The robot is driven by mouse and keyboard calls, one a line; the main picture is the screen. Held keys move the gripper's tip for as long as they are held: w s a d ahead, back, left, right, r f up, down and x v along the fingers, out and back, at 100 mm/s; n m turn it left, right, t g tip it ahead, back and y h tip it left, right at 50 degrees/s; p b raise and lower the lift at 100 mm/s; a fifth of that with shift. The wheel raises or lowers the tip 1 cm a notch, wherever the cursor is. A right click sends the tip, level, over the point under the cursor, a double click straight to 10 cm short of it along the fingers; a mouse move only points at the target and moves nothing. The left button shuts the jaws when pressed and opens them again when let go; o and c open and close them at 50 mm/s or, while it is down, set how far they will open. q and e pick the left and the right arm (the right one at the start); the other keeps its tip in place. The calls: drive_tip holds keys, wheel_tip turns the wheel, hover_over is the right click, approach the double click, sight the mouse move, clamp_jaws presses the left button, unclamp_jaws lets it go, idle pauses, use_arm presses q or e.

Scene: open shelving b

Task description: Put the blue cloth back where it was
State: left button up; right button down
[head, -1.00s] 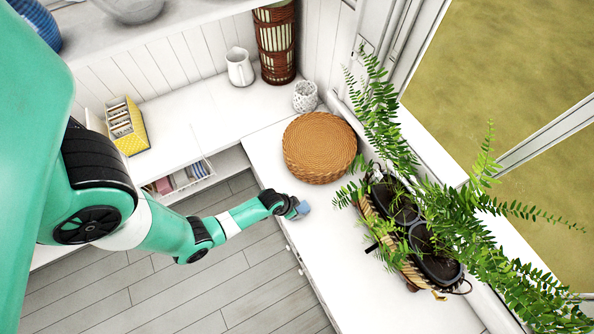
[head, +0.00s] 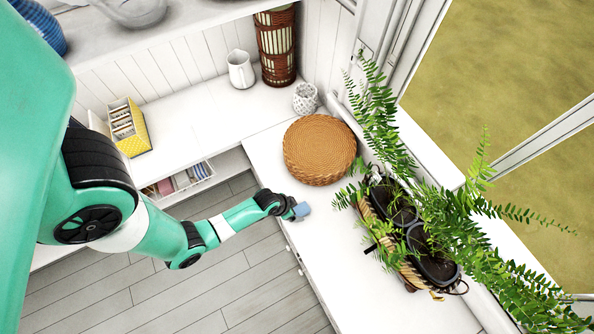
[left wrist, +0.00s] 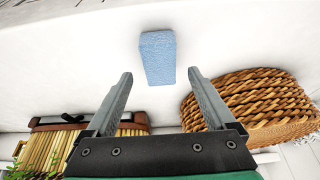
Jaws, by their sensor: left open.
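The blue cloth (head: 301,210) is a small light-blue folded block on the white counter (head: 350,270), near its front edge. In the left wrist view the cloth (left wrist: 158,57) lies on the white surface just beyond the fingertips, between their lines. My left gripper (head: 292,210) is right at the cloth in the head view. In the left wrist view its jaws (left wrist: 160,75) are open with nothing between them. An open drawer (head: 180,180) with several small folded coloured items is at the left, under the other counter. My right gripper is not in view.
A round woven basket (head: 320,149) stands behind the cloth. A planter (head: 410,240) with ferns is to the right. A yellow box (head: 133,130), white pitcher (head: 240,69) and white cup (head: 305,98) stand farther back. The counter's front part is clear.

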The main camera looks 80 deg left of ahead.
use_arm(q)
drive_tip(key=p+v, duration=0.5)
drive_tip(key=v, duration=0.4)
